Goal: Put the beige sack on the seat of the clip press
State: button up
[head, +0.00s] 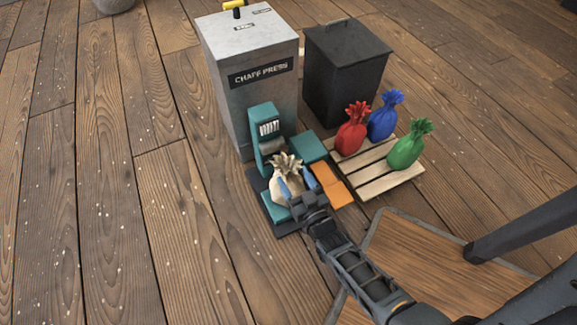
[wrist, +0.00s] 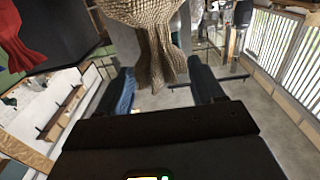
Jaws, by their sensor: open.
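The beige sack (head: 284,184) stands upright on the teal seat (head: 273,211) of the clip press (head: 262,133), in front of its teal column. My gripper (head: 297,184) is at the sack's near side, its blue-tipped fingers open and apart, one toward each side of the sack. In the wrist view the woven beige sack (wrist: 155,45) hangs into the top of the picture, between and beyond the open fingers (wrist: 165,85). Gaps show beside it there; I cannot tell whether either finger touches it. The sack's base is partly hidden by my gripper.
A pallet (head: 380,182) at the right holds red (head: 351,132), blue (head: 383,118) and green (head: 405,150) sacks. A grey chaff press (head: 250,70) and a black bin (head: 345,75) stand behind. An orange panel (head: 331,186) lies beside the seat.

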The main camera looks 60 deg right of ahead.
jog(key=s+a+r+n+y+p, duration=0.1)
jog(key=s+a+r+n+y, duration=0.25)
jog(key=s+a+r, duration=0.85)
jog(key=s+a+r+n+y, duration=0.1)
jog(key=s+a+r+y, duration=0.1)
jog(key=r, duration=0.8)
jog(key=s+a+r+n+y, duration=0.2)
jog(key=s+r+y, duration=0.2)
jog(key=r, duration=0.5)
jog(key=shift+v, duration=0.85)
jog(key=shift+r+y, duration=0.2)
jog(key=shift+y, duration=0.05)
